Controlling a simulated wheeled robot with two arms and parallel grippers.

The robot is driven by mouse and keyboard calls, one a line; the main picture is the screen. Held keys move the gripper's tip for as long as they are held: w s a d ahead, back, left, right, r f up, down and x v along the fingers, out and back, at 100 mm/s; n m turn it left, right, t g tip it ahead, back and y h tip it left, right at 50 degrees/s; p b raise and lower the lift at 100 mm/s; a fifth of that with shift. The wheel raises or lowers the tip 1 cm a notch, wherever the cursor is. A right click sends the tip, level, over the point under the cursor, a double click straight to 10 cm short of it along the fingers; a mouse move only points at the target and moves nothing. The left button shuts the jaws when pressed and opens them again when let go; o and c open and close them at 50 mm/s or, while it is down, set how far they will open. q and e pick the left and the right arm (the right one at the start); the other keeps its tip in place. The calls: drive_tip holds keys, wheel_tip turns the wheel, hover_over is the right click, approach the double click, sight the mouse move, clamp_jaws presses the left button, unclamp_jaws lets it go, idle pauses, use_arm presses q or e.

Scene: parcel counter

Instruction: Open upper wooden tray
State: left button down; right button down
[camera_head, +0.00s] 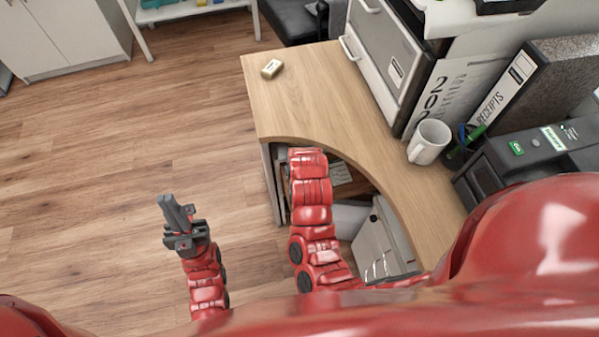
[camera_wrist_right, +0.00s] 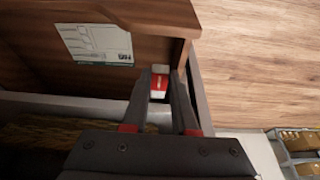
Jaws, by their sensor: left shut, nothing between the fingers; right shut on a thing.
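A brown wooden tray (camera_wrist_right: 160,22) with a white printed label (camera_wrist_right: 97,42) fills the upper left of the right wrist view. Brown wood with a pale paper also shows under the desk in the head view (camera_head: 358,184), partly hidden by my right arm. My right gripper (camera_wrist_right: 168,78) is shut on a small red-and-white thing (camera_wrist_right: 159,82), close to the tray's corner. I cannot tell if that thing is part of the tray. In the head view the right gripper is hidden beyond its arm. My left gripper (camera_head: 172,210) is shut and empty above the floor.
The curved wooden desk (camera_head: 300,100) overhangs the space around my right arm. The floor (camera_head: 100,170) at left is clear.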

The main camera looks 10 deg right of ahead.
drive_tip(key=shift+x, duration=1.1)
drive_tip(key=shift+s+f, duration=0.15)
drive_tip(key=shift+s, duration=0.1)
drive_tip(key=shift+s+p, duration=0.45)
drive_tip(key=shift+s, duration=1.2)
drive_tip(key=s+p, duration=0.2)
drive_tip(key=s, duration=0.2)
drive_tip(key=shift+d, duration=0.15)
drive_tip(key=shift+w, duration=0.2)
